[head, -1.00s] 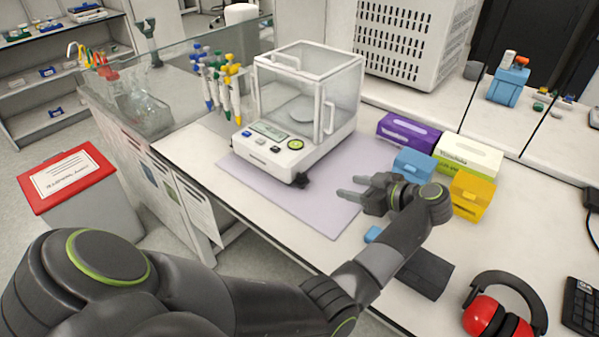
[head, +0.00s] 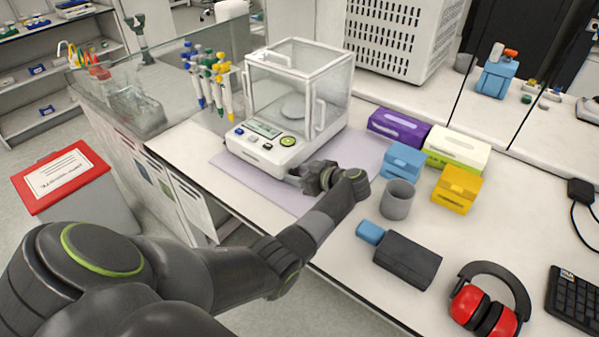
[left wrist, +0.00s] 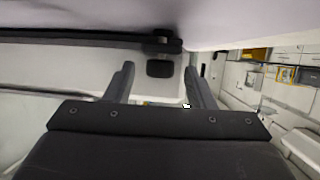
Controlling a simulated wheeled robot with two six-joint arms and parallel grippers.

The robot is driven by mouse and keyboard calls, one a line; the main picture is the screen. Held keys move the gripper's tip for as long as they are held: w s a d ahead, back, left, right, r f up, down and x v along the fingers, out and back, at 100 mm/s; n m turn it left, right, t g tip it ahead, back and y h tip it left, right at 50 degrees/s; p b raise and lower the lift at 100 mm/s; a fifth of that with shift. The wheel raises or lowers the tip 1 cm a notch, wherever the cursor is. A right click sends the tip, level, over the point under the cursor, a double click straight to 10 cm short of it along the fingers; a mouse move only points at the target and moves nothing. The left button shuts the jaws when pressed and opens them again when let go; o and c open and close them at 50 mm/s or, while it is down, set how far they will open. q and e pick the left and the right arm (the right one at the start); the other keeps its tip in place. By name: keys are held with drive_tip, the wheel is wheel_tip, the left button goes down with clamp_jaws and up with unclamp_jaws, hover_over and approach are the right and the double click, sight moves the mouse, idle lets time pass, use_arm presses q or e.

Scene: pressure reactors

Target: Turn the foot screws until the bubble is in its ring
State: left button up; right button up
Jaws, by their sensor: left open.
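The analytical balance (head: 296,92), a white base with a clear glass draft shield, stands on a lilac mat (head: 232,170). A round green-rimmed spot (head: 288,141), perhaps the bubble level, is on its front panel; the bubble is too small to make out. My left gripper (head: 298,178) is low at the base's front right corner and hides the foot screw there in the head view. In the left wrist view a dark foot screw (left wrist: 160,68) shows ahead, between the open fingers of this gripper (left wrist: 160,82). I cannot tell whether they touch it. My right gripper is out of view.
Right of the balance are a purple box (head: 398,127), blue box (head: 403,160), yellow box (head: 456,190) and grey cup (head: 397,200). A dark case (head: 407,260) and red ear defenders (head: 486,308) lie nearer. A pipette stand (head: 212,82) is to the left.

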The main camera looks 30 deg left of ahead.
use_arm(q)
drive_tip(key=c, duration=1)
drive_tip(key=shift+o, duration=0.2)
drive_tip(key=shift+w+f+n+g+b, duration=0.15)
drive_tip(key=shift+n+g+b, duration=0.15)
drive_tip(key=shift+b, duration=0.35)
drive_tip(key=shift+n+g+b, duration=0.35)
drive_tip(key=shift+n+g, duration=0.05)
drive_tip(key=shift+g, duration=0.1)
drive_tip(key=shift+r, duration=0.2)
drive_tip(key=o, duration=1)
drive_tip(key=shift+c, duration=0.2)
